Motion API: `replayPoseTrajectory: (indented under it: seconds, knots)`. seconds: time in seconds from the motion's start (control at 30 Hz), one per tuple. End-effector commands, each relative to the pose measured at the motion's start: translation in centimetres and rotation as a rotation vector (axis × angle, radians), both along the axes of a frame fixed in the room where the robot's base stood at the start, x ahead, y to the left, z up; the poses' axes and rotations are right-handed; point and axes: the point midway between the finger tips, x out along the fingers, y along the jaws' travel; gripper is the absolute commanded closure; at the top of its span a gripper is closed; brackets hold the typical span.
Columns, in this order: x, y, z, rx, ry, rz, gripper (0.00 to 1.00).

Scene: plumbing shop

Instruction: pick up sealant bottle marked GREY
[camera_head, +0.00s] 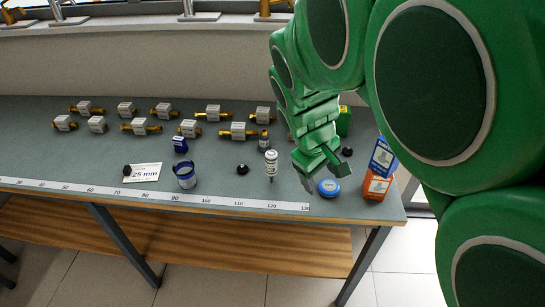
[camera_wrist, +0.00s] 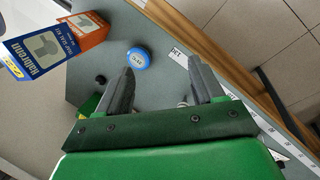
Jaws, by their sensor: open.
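A small upright bottle (camera_head: 271,164), white with a dark band and a narrow dark lower end, stands near the front edge of the bench, left of my gripper (camera_head: 325,172). Its label is too small to read, so I cannot tell if it says GREY. A smaller whitish bottle (camera_head: 263,141) stands behind it. My gripper is open and empty above the bench, to the right of both bottles. In the wrist view its two fingers (camera_wrist: 160,68) are spread with bare bench between them. No whole bottle shows there.
A blue round tin (camera_head: 329,187) lies close below my gripper. A blue and orange box (camera_head: 378,172) stands right of it, near the bench's right end. A dark blue cup (camera_head: 185,175) and a black cap (camera_head: 242,169) are to the left. Brass fittings fill the back.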

Motion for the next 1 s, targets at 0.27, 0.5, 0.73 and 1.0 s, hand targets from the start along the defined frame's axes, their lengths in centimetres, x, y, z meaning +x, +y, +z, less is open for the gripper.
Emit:
replayPoseTrajectory:
  seconds: [0.27,0.5,0.73,1.0]
  knots:
    - [5.1,5.0,-2.6,-0.172,-0.039,0.310,0.33]
    - [8.4,11.1,-5.0,-0.306,-0.074,0.596,0.33]
    - [9.9,16.8,-7.5,-0.424,-0.086,0.844,0.33]
    - [10.8,16.5,-9.2,-0.712,0.044,1.010,0.33]
